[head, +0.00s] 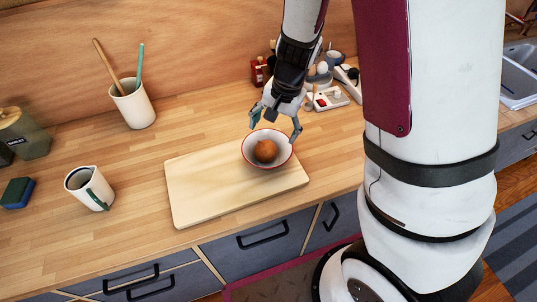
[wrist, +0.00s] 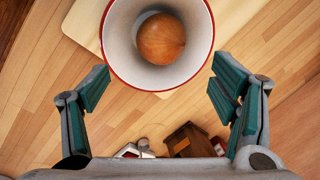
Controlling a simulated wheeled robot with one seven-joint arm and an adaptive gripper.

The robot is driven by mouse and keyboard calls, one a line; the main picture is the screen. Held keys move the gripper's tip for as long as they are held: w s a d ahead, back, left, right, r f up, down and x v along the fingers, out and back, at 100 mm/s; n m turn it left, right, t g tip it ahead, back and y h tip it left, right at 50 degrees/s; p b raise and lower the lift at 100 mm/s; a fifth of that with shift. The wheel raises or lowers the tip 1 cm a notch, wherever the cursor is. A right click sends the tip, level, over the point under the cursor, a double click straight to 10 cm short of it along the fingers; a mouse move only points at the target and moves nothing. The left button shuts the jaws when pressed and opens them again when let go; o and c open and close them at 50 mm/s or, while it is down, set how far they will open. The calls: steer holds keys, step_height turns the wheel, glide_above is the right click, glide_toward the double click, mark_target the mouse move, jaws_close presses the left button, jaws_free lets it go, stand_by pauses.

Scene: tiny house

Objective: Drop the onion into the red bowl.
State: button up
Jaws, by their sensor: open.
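The onion (head: 265,150) is orange-brown and round, and lies inside the bowl in the head view. It also shows in the wrist view (wrist: 161,39), resting inside near the bowl's bottom. The bowl (head: 248,158) is white inside with a red rim, and stands on the cutting board (head: 200,197). In the wrist view the bowl (wrist: 122,62) is at the top, its upper edge cut off. My gripper (head: 273,127) is open and empty, above the bowl's back rim. In the wrist view its fingers (wrist: 160,85) are spread wide on either side.
A white pitcher (head: 88,187), a utensil crock (head: 133,104), a sponge (head: 17,192) and a jar (head: 25,133) stand on the counter at left. Behind my gripper are a red bottle (head: 259,72) and a white tray (head: 329,99). The board's left part is clear.

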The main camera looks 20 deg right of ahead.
step_height(320, 180, up, 12)
steer(key=s+d, duration=0.1)
steer(key=shift+s+d, duration=0.3)
stand_by(0.5)
steer(key=s+a+r+n+t+h, duration=0.1)
steer(key=s+r+n+t, duration=0.3)
steer(key=s+r+n, duration=0.5)
steer(key=s+r, duration=0.3)
steer(key=s, duration=0.4)
steer(key=shift+a+r+h+b, duration=0.25)
steer(key=shift+a+h+b, duration=0.05)
steer(key=shift+a, duration=0.05)
steer(key=shift+s, duration=0.1)
